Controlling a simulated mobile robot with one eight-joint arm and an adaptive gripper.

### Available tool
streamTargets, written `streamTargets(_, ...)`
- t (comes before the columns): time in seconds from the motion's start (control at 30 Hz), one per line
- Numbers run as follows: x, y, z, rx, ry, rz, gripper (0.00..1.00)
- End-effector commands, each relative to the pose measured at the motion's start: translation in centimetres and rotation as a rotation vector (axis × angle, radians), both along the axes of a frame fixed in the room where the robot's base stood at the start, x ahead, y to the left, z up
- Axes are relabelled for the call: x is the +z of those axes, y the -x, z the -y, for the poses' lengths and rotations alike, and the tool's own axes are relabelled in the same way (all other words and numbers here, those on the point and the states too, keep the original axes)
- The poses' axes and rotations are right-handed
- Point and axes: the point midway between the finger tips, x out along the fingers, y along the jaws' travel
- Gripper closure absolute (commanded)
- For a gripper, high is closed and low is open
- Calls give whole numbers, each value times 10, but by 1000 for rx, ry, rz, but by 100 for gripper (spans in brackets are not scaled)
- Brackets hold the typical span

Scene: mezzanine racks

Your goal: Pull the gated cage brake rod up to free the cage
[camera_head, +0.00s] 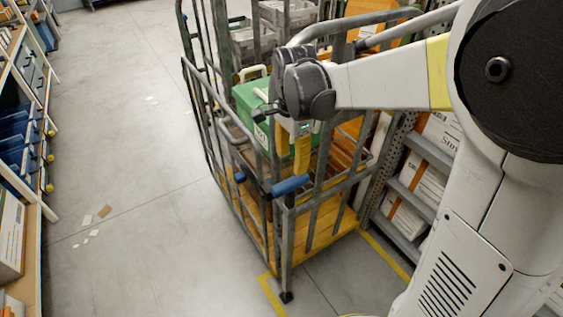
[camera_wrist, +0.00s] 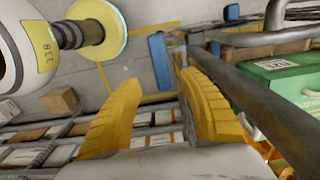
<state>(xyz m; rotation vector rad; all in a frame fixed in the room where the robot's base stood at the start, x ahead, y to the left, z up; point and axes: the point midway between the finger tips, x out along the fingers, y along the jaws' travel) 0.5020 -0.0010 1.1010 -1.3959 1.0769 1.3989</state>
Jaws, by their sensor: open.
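The cage (camera_head: 285,240) is a grey tubular roll cage with a yellow-brown floor, standing mid-view in the head view. A blue grip (camera_head: 289,185) sits at its near top corner, probably on the brake rod. A smaller blue piece (camera_head: 240,176) is left of it. My gripper (camera_head: 302,172) points down just above the blue grip, its yellow fingers apart and empty. In the wrist view, my gripper (camera_wrist: 160,80) is open, and a blue grip (camera_wrist: 158,60) shows beyond the gap between its fingertips. I cannot tell whether the fingers touch it. The rod's lower part is not clear.
A green box (camera_head: 262,103) is inside the cage; it also shows in the wrist view (camera_wrist: 285,75). A grey cage bar (camera_wrist: 240,95) runs close beside the right finger. Shelving with white boxes (camera_head: 420,180) stands right. The floor (camera_head: 120,130) left of the cage is mostly clear.

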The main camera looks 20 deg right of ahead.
Motion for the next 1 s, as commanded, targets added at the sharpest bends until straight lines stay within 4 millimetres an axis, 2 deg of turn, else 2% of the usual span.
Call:
streamTargets(0.03,-12,0,0,1,0,1,51)
streamTargets(0.2,-48,0,0,2,-1,2,51)
streamTargets(0.4,-80,0,0,3,0,2,51)
streamTargets(0.6,-93,0,0,3,0,2,51)
streamTargets(0.87,-93,0,0,3,0,2,51)
streamTargets(1.0,-93,0,0,3,0,2,92)
